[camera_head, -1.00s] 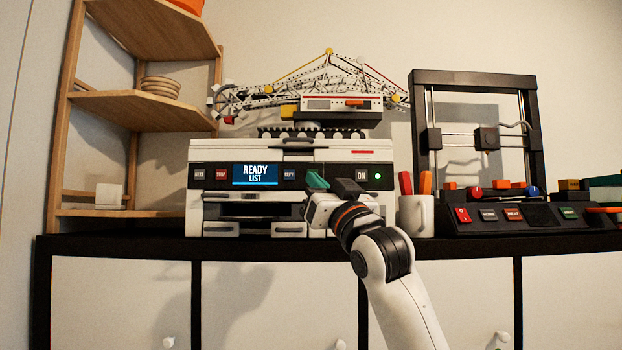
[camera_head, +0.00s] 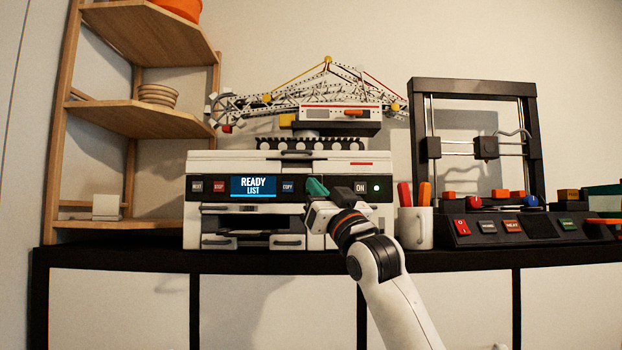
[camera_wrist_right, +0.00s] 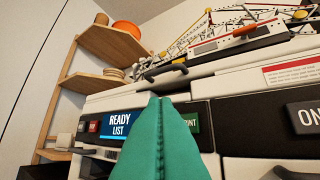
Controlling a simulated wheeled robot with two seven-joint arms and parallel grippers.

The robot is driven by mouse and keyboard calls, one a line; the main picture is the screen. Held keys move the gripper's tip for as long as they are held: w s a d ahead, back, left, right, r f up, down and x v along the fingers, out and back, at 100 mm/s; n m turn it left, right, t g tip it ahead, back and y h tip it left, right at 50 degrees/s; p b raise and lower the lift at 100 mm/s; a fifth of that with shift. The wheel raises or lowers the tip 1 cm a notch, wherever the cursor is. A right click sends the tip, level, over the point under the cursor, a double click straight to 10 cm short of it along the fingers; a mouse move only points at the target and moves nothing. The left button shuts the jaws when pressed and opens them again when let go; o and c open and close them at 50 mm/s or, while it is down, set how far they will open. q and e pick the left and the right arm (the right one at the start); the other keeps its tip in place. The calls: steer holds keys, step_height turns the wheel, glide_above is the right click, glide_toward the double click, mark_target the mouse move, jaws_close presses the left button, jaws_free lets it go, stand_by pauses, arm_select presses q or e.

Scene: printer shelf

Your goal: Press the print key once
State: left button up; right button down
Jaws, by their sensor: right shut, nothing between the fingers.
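The printer (camera_head: 230,160) is white with a dark front panel, and its screen (camera_head: 253,187) reads READY LIST. The green print key (camera_wrist_right: 192,122) shows partly in the right wrist view, just right of my fingers, with only the end of its label visible. In the head view it is hidden behind my right gripper. My right gripper (camera_head: 316,187) has teal fingers shut with nothing between them. Its fingertips also show in the right wrist view (camera_wrist_right: 160,97), in front of the panel; I cannot tell whether they touch it. My left gripper is not in view.
The copy key (camera_head: 287,186) is left of my fingertips. The ON key (camera_head: 361,187) and a green light (camera_head: 377,188) are to the right. A cup with orange-handled tools (camera_head: 415,228) and a 3D printer (camera_head: 475,84) stand further right. A wooden shelf (camera_head: 130,120) is left.

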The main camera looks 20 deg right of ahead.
steer(key=w+p, duration=0.1)
steer(key=w+d+p, duration=0.1)
steer(key=w+p, duration=0.1)
steer(key=shift+w, duration=0.3)
stand_by(1.9)
steer(key=shift+w+d+p, duration=0.2)
steer(key=shift+w+p, duration=0.25)
steer(key=shift+p, duration=0.15)
